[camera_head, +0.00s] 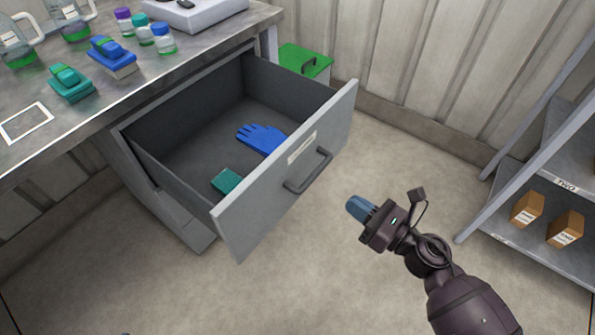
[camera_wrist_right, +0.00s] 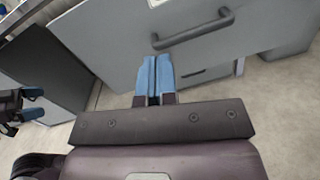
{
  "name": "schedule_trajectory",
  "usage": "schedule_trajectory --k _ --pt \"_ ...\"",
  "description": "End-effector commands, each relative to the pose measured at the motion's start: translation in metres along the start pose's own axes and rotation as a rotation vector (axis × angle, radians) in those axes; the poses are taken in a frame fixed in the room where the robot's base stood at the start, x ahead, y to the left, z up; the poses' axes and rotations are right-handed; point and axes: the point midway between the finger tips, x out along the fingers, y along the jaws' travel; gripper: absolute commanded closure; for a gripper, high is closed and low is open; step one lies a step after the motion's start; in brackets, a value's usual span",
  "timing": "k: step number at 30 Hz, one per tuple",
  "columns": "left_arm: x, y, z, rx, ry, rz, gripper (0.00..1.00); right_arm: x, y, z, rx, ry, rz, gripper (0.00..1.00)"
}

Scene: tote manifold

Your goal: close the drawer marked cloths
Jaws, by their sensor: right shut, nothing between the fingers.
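A grey drawer (camera_head: 262,205) under the bench is pulled far open. Its front has a bar handle (camera_head: 310,172) and a white label (camera_head: 301,147) too small to read. A blue glove (camera_head: 261,138) and a green sponge (camera_head: 226,181) lie inside. My right gripper (camera_head: 358,207) is shut and empty, in front of the drawer and apart from the handle. The right wrist view shows its closed blue fingers (camera_wrist_right: 155,76) pointing at the drawer front (camera_wrist_right: 110,45), below the handle. My left gripper (camera_wrist_right: 32,104) shows at the left of the wrist view, its fingers apart.
The bench top (camera_head: 120,110) holds bottles, jars and sponges. A green-lidded bin (camera_head: 303,60) stands behind the drawer by the wall. A shelf rack (camera_head: 550,190) with brown boxes stands at the right. The floor before the drawer is clear.

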Motion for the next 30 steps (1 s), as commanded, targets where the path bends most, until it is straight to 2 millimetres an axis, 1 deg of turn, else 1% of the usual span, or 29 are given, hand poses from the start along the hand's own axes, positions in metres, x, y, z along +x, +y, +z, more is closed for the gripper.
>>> schedule_trajectory --k 1,4,8,11,24,30 --pt "0.002 0.001 0.004 0.001 -0.008 0.003 0.01 0.005 -0.001 -0.009 -0.063 0.020 0.028 1.00" --pt "0.003 0.002 0.004 0.003 -0.007 0.004 0.01 0.011 -0.001 -0.011 -0.155 0.036 0.063 1.00" --pt "0.003 0.002 0.001 0.004 0.000 0.004 0.01 0.018 0.000 -0.010 -0.188 0.039 0.075 1.00" --pt "0.003 0.002 -0.001 0.004 0.003 0.004 0.01 0.029 0.000 -0.009 -0.188 0.037 0.074 1.00" --pt "0.003 0.003 0.003 0.005 -0.006 0.006 0.01 0.104 0.005 -0.013 -0.183 0.037 0.072 1.00" --pt "0.002 0.003 0.007 0.009 -0.014 0.006 0.01 0.133 0.008 -0.015 -0.181 0.038 0.072 1.00"
